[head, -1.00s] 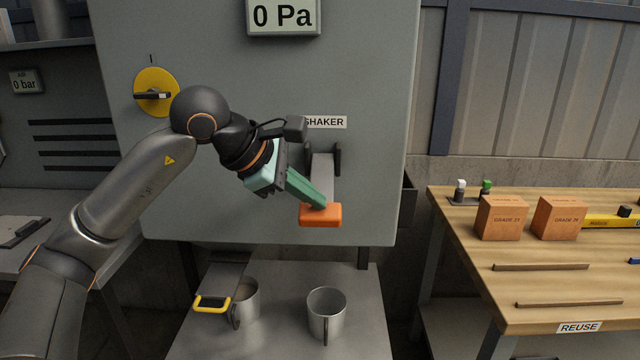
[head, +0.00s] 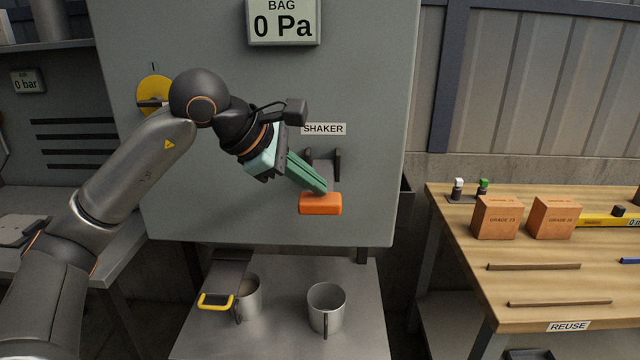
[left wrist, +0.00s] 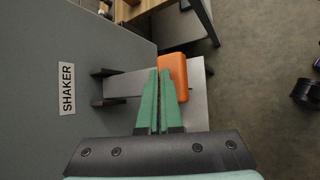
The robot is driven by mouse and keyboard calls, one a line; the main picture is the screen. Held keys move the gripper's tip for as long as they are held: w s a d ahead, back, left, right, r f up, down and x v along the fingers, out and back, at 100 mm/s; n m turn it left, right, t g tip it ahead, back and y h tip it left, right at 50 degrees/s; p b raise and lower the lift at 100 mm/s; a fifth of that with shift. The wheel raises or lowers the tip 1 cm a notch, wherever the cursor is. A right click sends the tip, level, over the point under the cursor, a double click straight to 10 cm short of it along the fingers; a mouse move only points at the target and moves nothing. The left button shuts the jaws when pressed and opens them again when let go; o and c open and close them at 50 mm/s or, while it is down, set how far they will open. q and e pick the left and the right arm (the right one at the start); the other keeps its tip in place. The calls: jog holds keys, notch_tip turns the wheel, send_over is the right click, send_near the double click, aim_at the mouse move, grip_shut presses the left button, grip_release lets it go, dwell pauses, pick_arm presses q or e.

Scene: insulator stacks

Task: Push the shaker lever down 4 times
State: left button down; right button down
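The shaker lever is a grey arm with an orange handle (head: 320,204), pivoting between dark brackets below the SHAKER label (head: 323,129) on the grey panel. The lever sticks out from the panel towards me. My left gripper (head: 323,190) has its green fingers together, with the tips at the upper edge of the orange handle. In the left wrist view the shut fingertips (left wrist: 160,74) lie over the edge of the orange handle (left wrist: 174,78), not around it. Whether they press on it cannot be told. My right gripper is not in view.
Two metal mugs (head: 326,308) stand on the low table below the lever, near a yellow handle (head: 216,301). A yellow dial (head: 152,92) is behind my left arm. A wooden workbench (head: 540,262) with orange blocks stands at the right.

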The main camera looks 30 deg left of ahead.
pick_arm(q)
jog(key=shift+r+p, duration=0.6)
jog(key=shift+r, duration=0.2)
jog(key=shift+w, duration=0.1)
notch_tip(320, 180, up, 5)
jog(key=p, duration=0.5)
jog(key=shift+r, duration=0.1)
dwell(2.0)
notch_tip(320, 180, up, 4)
jog(key=p, duration=0.5)
jog(key=shift+f+p, duration=0.2)
jog(key=shift+p, duration=0.1)
